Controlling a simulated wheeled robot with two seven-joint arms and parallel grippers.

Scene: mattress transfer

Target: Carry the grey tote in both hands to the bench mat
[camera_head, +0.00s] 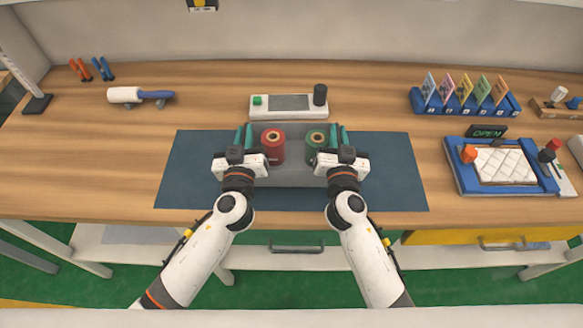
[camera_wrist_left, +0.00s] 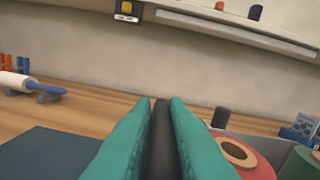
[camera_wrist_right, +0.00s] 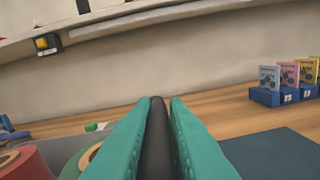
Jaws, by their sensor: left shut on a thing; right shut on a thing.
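The grey tote (camera_head: 293,177) is over the middle of the dark blue bench mat (camera_head: 385,170). Whether it rests on the mat or hangs just above it, I cannot tell. A red spool (camera_head: 272,149) and a green spool (camera_head: 316,144) are in the tote. My left gripper (camera_head: 243,137) is shut on the tote's left side. In the left wrist view its teal fingers (camera_wrist_left: 160,135) pinch a dark bar. My right gripper (camera_head: 338,137) is shut on the tote's right side, and its fingers (camera_wrist_right: 158,135) pinch a similar dark bar.
A grey device (camera_head: 290,105) with a screen stands just behind the mat. A blue card rack (camera_head: 465,105) and a blue tray (camera_head: 460,180) holding a white quilted pad (camera_head: 505,165) are at the right. A white and blue roller (camera_head: 140,96) is at the left. The mat is clear either side of the tote.

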